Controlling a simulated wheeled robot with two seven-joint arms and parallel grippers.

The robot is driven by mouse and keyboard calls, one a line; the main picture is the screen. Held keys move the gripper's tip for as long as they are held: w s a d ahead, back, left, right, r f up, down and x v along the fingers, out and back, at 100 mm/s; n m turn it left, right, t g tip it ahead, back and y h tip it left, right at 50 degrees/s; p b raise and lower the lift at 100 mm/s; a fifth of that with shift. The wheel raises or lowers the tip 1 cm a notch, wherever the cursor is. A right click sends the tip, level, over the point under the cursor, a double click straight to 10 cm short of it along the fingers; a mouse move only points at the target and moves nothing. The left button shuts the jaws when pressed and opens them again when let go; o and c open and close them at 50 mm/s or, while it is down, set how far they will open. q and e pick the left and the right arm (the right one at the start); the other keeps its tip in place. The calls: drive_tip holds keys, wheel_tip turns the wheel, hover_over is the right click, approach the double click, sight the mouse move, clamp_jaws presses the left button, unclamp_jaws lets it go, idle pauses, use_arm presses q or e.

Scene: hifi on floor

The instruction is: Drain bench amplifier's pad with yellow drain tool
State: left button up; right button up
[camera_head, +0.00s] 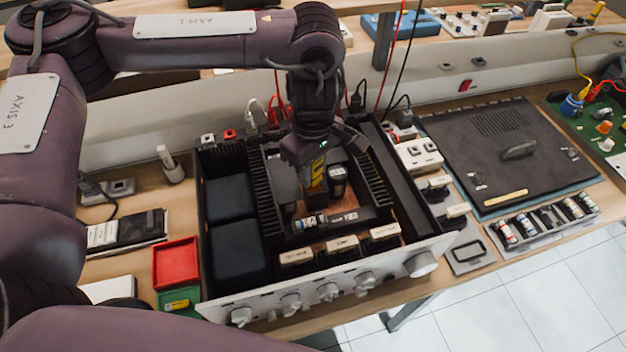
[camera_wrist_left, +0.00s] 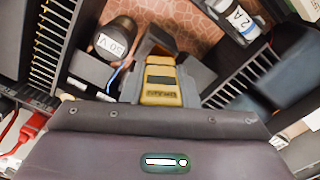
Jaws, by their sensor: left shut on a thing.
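The bench amplifier (camera_head: 335,280) stands open on the bench, its silver front panel with several knobs facing me. My left gripper (camera_head: 316,160) points down into its middle bay and is shut on the yellow drain tool (camera_head: 316,182). In the left wrist view the yellow drain tool (camera_wrist_left: 161,82) sits upright between the gripper's dark fingers (camera_wrist_left: 160,70). The tool's tip is hidden, so I cannot tell whether it touches a pad. A dark capacitor (camera_wrist_left: 116,38) marked 50 V stands beside it, above a copper-coloured board (camera_wrist_left: 180,18). My right gripper is not in view.
Finned heatsinks (camera_head: 268,195) flank the bay closely. A cylindrical part (camera_wrist_left: 238,22) marked 2 A lies near the board. A red tray (camera_head: 176,262) is left of the amplifier. The removed-looking dark cover (camera_head: 500,130) and a fuse rack (camera_head: 540,222) are at right.

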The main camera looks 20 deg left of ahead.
use_arm(q)
drive_tip(key=shift+r+p, duration=3.1)
drive_tip(key=shift+r, duration=0.45)
drive_tip(key=shift+f, duration=0.15)
